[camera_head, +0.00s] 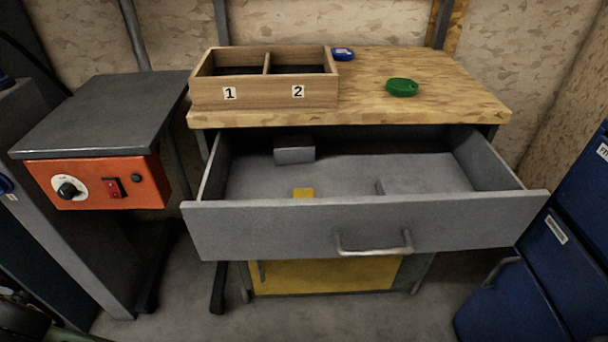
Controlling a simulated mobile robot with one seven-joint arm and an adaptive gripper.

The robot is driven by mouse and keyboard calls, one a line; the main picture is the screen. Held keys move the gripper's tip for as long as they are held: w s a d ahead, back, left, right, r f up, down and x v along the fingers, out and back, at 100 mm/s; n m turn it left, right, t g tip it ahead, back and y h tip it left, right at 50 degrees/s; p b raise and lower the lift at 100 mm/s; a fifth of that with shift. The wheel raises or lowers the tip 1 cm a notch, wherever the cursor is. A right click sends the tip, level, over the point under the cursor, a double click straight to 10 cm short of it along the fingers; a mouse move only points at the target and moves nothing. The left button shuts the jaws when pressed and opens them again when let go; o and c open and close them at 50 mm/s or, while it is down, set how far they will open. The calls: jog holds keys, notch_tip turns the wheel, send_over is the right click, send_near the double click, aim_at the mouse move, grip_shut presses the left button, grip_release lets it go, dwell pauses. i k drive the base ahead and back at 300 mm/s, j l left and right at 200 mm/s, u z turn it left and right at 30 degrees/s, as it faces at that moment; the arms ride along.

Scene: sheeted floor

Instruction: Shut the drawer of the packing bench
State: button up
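The packing bench has a light wooden top (430,70). Its grey drawer (290,230) is pulled well out toward me, with the inside open to view. Inside the drawer are a small grey block (294,151) at the back left and a yellow piece (303,193) just behind the front panel. A low grey raised part shows at the right inside. My gripper is not in view, so its state does not show.
On the bench top are a wooden two-part box (265,94) marked 1 and 2, a blue item (342,54) and a green item (402,87). A yellow panel (325,277) shows below the drawer. An orange control box (97,182) stands left, blue cabinets (560,250) right.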

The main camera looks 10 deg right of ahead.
aim_at(244, 208)
jog(key=z, duration=0.75)
jog(key=k+l, duration=0.7)
jog(key=k, duration=0.2)
